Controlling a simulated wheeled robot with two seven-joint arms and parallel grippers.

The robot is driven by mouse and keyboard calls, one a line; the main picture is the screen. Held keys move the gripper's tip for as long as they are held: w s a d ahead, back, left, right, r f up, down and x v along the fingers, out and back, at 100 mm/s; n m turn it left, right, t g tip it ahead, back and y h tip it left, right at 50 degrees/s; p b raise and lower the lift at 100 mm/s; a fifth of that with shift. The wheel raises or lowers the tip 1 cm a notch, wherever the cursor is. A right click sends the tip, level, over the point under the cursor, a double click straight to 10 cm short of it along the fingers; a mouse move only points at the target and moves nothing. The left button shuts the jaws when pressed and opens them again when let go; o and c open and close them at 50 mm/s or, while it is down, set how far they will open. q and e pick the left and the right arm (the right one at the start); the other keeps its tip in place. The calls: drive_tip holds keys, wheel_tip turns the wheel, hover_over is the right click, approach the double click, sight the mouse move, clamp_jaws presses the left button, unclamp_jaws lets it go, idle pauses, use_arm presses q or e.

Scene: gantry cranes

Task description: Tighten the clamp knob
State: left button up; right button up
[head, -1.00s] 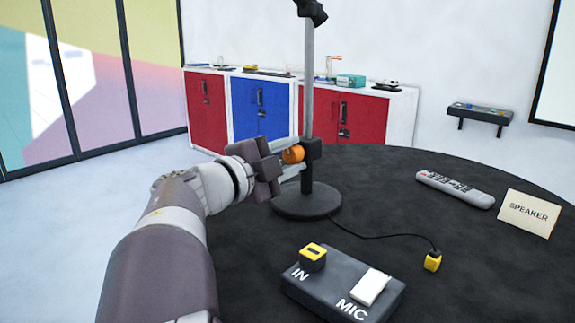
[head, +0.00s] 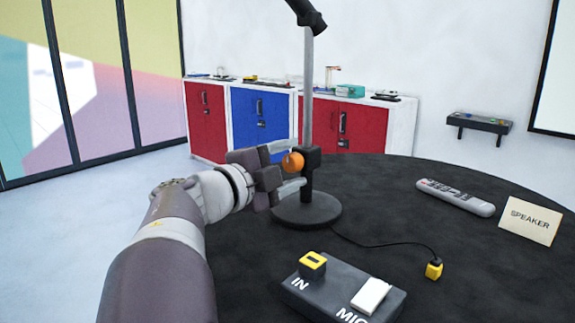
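The orange clamp knob (head: 292,162) sticks out from the left side of the black clamp block (head: 312,158) on a grey upright pole (head: 309,95). The pole rises from a round black base (head: 306,210) on the dark table. My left gripper (head: 291,167) reaches in from the left. It is open, one finger above the knob and one below, with gaps showing between them and the knob. The far side of the knob is hidden. My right gripper is out of view.
On the round black table (head: 390,200) are a box marked IN and MIC (head: 335,295), a yellow plug (head: 434,270) on a cable, a remote (head: 455,197) and a SPEAKER card (head: 530,220). Red and blue cabinets (head: 262,115) stand behind.

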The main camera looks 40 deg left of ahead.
use_arm(q)
drive_tip(key=s+a+b, duration=0.1)
drive_tip(key=s, duration=1.1)
drive_tip(key=shift+s, duration=0.35)
